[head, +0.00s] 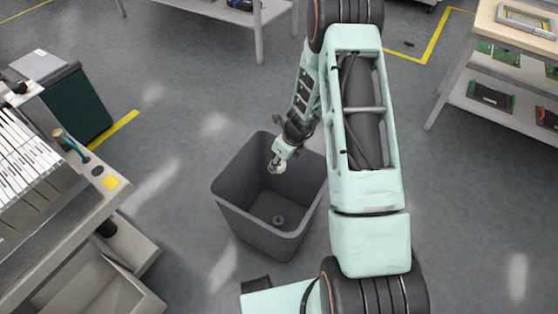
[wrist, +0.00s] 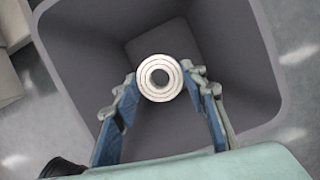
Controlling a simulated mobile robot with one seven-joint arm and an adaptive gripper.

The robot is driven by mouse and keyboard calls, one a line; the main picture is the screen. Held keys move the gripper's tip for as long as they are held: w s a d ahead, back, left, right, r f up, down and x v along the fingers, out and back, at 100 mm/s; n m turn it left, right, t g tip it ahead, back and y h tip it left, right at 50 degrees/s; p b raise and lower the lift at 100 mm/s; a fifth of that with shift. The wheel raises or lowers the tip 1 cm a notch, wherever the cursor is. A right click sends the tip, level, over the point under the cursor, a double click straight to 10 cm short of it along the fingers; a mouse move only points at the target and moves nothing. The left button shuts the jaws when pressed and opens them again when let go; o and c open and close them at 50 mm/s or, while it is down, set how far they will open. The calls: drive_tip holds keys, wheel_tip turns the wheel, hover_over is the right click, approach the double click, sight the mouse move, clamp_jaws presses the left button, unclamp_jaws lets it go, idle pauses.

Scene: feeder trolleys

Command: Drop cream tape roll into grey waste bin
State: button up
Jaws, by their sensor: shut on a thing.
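The grey waste bin (head: 252,230) stands upright on the floor, open at the top. My gripper (head: 280,160) points down over the bin's opening, near its back side. It is shut on the cream tape roll (head: 278,169). In the wrist view, the roll (wrist: 159,95) sits between the two blue-padded fingertips, with its ring face and centre hole toward the camera. The bin's dark inner wall (wrist: 240,60) surrounds it there. The roll looks clear of the bin walls; its exact height against the rim is hard to tell.
A small dark round thing (head: 279,220) shows at the bin's bottom. A feeder trolley (head: 75,235) stands at the left, with a dark green cabinet (head: 75,105) behind it. A shelf table with boards (head: 505,75) is at the right. Open floor surrounds the bin.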

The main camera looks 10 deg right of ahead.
wheel_tip(320, 180, down, 6)
drive_tip(key=b, duration=0.4)
drive_tip(key=shift+r+b, duration=0.15)
drive_tip(key=shift+b, duration=0.25)
drive_tip(key=o, duration=1)
drive_tip(key=v, duration=1.2)
